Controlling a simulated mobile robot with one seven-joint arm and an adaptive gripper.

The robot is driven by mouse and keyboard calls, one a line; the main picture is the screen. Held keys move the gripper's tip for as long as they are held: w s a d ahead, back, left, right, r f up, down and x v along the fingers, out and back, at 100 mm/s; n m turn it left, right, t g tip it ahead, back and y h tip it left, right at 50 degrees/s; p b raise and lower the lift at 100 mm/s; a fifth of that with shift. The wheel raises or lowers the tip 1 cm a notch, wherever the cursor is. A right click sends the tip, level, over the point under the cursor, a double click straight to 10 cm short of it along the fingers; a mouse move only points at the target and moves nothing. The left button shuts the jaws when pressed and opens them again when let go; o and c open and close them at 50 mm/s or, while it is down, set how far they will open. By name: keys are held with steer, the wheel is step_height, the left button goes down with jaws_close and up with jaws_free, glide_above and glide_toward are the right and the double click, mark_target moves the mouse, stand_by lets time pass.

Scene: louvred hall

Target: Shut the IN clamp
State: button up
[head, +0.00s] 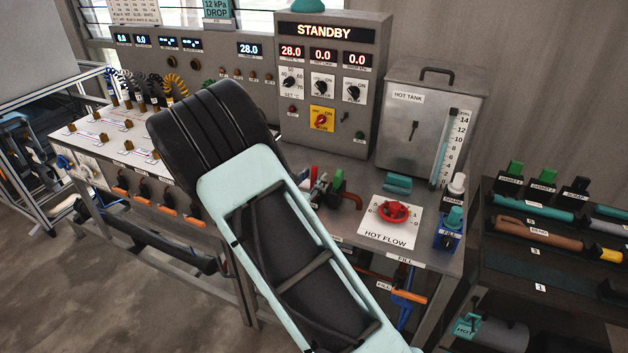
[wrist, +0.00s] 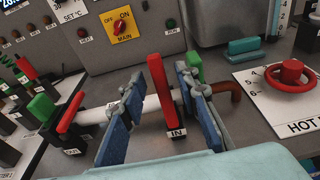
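The IN clamp shows in the wrist view as an upright red lever (wrist: 161,88) over a dark base with an IN label (wrist: 176,133). A white tube (wrist: 95,113) runs toward it from the left. My gripper (wrist: 160,112) is open, with one blue-padded finger on each side of the lever. I see a gap on the left side; the right finger is closer, and I cannot tell whether it touches. In the head view my forearm hides most of the clamp area, and only a bit of red (head: 313,172) shows beside it.
A second clamp with a tilted red lever (wrist: 71,112) and a green block (wrist: 41,106) stand to the left. Right of the gripper are a brown pipe (wrist: 225,90), a teal block (wrist: 245,46) and the red HOT FLOW knob (wrist: 290,72). The control panel (head: 330,85) rises behind.

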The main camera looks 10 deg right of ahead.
steer(key=shift+w+d+f, duration=0.1)
steer(key=shift+w+d, duration=0.25)
steer(key=shift+w, duration=0.1)
steer(key=shift+b, duration=0.3)
steer(key=shift+c, duration=0.3)
jaws_close()
